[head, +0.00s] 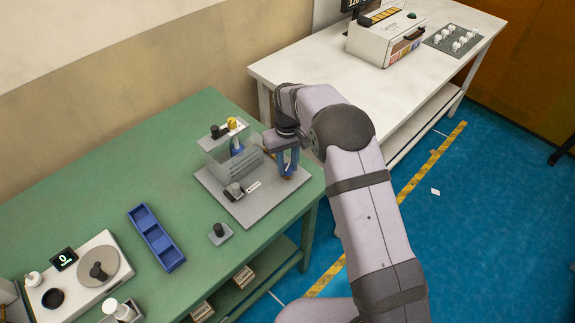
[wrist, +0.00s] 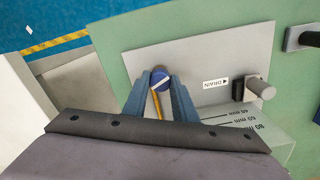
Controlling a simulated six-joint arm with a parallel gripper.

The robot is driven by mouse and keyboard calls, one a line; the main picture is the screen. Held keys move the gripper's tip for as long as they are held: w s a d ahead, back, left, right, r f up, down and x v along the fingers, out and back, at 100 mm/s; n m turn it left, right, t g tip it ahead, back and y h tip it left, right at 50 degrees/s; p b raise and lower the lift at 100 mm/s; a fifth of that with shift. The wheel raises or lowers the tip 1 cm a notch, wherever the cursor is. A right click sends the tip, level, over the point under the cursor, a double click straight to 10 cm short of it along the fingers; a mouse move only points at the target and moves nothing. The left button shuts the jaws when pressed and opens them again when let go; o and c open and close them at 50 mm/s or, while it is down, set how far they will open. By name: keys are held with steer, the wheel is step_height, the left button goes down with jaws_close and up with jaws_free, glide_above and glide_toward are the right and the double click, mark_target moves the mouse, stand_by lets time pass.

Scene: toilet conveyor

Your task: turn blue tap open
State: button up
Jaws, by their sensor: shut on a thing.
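The blue tap (wrist: 160,76) shows in the wrist view as a round blue top with a pale stripe across it, near the edge of a grey plate (wrist: 200,60). My gripper (wrist: 160,92) is shut on the blue tap, with one blue finger on each side of it. A thin orange-yellow strip (wrist: 158,104) shows between the fingers. In the head view my gripper (head: 288,170) points down at the right side of the grey plate (head: 271,206), beside a clear tank (head: 222,160). The fingers mostly hide the tap there.
The tank has a yellow knob (head: 232,124) and a dark knob above it. A grey-black knob (head: 234,190) stands near the DRAIN label (wrist: 215,83). A blue tray (head: 157,238) and a scale-like device (head: 78,280) lie on the green table (head: 110,185). A white table (head: 330,68) stands behind.

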mark_target(287, 167)
steer(key=n, duration=0.5)
steer(key=shift+w+r, duration=0.1)
stand_by(0.4)
steer(key=o, duration=1)
steer(key=shift+o, duration=0.2)
steer(key=shift+b, duration=0.35)
steer(key=shift+r+b, duration=1.05)
steer(key=shift+r, duration=2.6)
